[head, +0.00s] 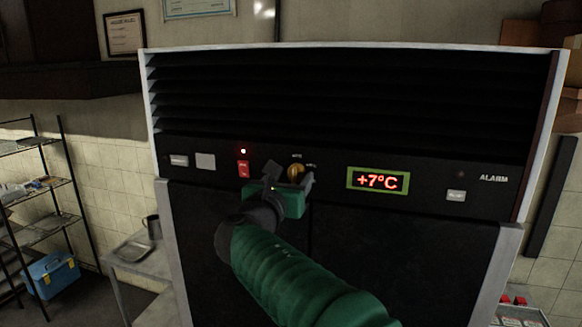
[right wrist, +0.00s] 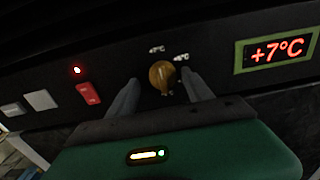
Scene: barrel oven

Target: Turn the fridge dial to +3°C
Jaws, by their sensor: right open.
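The fridge dial (head: 295,172) is a small brass-coloured knob on the black control panel (head: 330,205) of the fridge. It also shows in the right wrist view (right wrist: 162,76), with small temperature labels above it that are hard to read. The display (head: 378,181) right of the dial reads +7°C in red. My right gripper (head: 290,180) is open, at the panel. In the right wrist view its two fingers (right wrist: 158,92) stand on either side of the dial, with dark gaps between them and the knob. I cannot tell whether either finger touches it. My left gripper is not in view.
A red switch (head: 243,169) under a lit red lamp and a pale blank plate (head: 205,160) sit left of the dial. A white button (head: 456,196) sits near the ALARM label. Vent slats (head: 340,95) span above. A wire shelf (head: 40,200) stands left.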

